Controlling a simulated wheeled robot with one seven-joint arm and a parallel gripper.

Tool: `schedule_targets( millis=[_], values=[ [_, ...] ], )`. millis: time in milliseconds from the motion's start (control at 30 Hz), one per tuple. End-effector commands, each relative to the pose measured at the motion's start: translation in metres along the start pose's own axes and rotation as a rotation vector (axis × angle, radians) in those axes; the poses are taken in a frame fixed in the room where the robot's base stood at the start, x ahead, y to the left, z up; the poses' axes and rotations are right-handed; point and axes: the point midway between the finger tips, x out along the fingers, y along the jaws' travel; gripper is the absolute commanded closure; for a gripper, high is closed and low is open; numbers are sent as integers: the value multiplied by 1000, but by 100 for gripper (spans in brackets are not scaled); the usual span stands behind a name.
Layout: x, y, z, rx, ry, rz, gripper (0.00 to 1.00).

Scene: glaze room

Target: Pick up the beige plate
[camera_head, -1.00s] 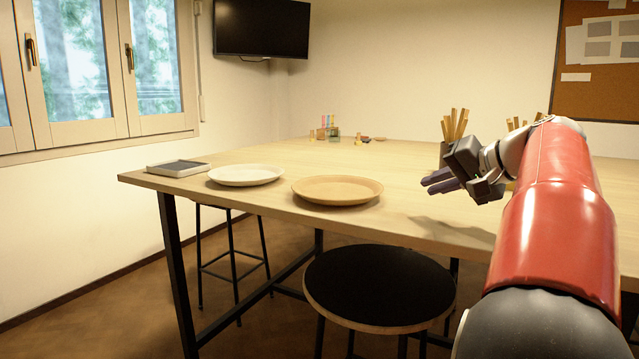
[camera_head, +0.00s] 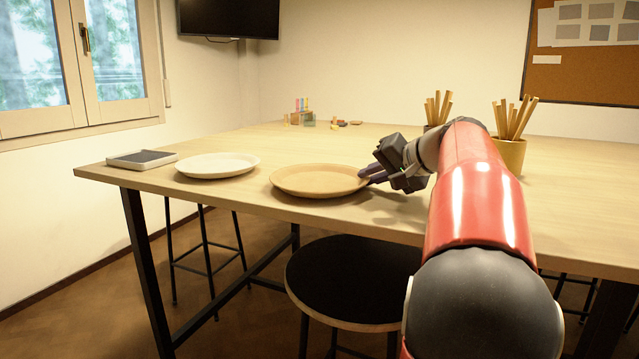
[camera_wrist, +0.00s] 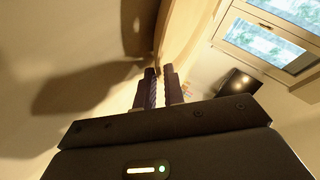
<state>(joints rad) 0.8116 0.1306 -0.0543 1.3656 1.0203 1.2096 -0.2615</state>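The beige plate (camera_head: 318,181) is round, shallow and tan, and lies flat on the wooden table near its front edge. My gripper (camera_head: 371,174) is at the plate's right rim, with its dark fingers pointing left toward it. In the wrist view, the two fingers (camera_wrist: 160,86) are close together with a narrow gap, and a tan edge, seemingly the plate's rim (camera_wrist: 177,35), runs up from their tips. Whether the fingers close on the rim is too small and dark to tell.
A cream-white plate (camera_head: 217,165) lies just left of the beige plate, with a dark-topped tray (camera_head: 142,159) beyond it. Pots of wooden tools (camera_head: 509,152) stand behind my arm. Small bottles (camera_head: 304,114) stand at the back. A black-topped stool (camera_head: 352,280) is below the front edge.

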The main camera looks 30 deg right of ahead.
Motion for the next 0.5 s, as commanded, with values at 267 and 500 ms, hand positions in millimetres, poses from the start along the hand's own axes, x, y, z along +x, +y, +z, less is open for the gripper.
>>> schedule_targets(
  millis=[267, 500],
  values=[
    [0, 0, 0, 0, 0, 0, 100],
    [-1, -1, 0, 0, 2, -2, 100]
  ],
)
